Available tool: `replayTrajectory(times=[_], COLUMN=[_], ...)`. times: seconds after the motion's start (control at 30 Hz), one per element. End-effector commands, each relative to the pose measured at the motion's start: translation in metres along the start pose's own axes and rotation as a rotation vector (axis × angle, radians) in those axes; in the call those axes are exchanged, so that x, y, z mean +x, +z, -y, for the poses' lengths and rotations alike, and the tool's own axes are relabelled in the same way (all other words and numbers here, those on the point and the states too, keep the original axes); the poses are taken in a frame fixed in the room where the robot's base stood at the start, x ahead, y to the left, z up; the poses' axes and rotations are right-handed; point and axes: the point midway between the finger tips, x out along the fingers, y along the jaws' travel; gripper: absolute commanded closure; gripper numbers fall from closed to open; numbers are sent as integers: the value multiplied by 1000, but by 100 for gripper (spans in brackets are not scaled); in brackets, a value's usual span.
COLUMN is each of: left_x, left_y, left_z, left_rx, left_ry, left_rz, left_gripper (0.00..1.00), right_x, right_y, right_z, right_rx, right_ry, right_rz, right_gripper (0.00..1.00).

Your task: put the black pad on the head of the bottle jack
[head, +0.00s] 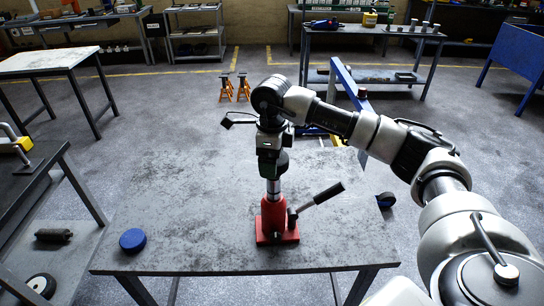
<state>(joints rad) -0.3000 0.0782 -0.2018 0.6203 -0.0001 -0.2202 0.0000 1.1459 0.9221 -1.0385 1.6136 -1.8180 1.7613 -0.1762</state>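The red bottle jack (273,220) stands upright on the grey worktable (185,205). Its bright ram rises from the body, and its black-gripped handle (322,195) slants up to the right. My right gripper (272,172) points down directly over the head of the jack. A dark shape at its lower end meets or nearly meets the top of the ram. I cannot tell whether that shape is the black pad or the gripper's fingers. The pad cannot be picked out anywhere else, and the jack's head is hidden. My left gripper is not in view.
A blue round disc (132,240) lies on the table's left front. The rest of the tabletop is mostly bare. A dark shelved bench (40,170) stands close on the left. Orange jack stands (243,88) and a blue-framed piece of equipment (345,85) stand behind the table.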

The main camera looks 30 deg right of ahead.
Motion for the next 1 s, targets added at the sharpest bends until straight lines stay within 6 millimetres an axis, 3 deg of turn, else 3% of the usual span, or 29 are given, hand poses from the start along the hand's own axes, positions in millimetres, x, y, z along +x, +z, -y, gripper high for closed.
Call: replayTrajectory(times=[0.1, 0.43, 0.83, 1.0], left_x=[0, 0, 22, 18], left_y=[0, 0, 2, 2], left_z=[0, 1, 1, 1], left_rx=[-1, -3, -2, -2], left_ry=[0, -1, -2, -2], left_rz=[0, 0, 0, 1], left_gripper=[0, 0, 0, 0], right_x=[-1, -9, -92, -117], right_y=[0, 0, 1, 0], right_z=[0, 0, 0, 0], right_rx=[0, 0, 0, 0], right_ry=[0, -1, -3, -2], right_rz=[0, 2, 5, 2], right_gripper=[0, 0, 0, 0])
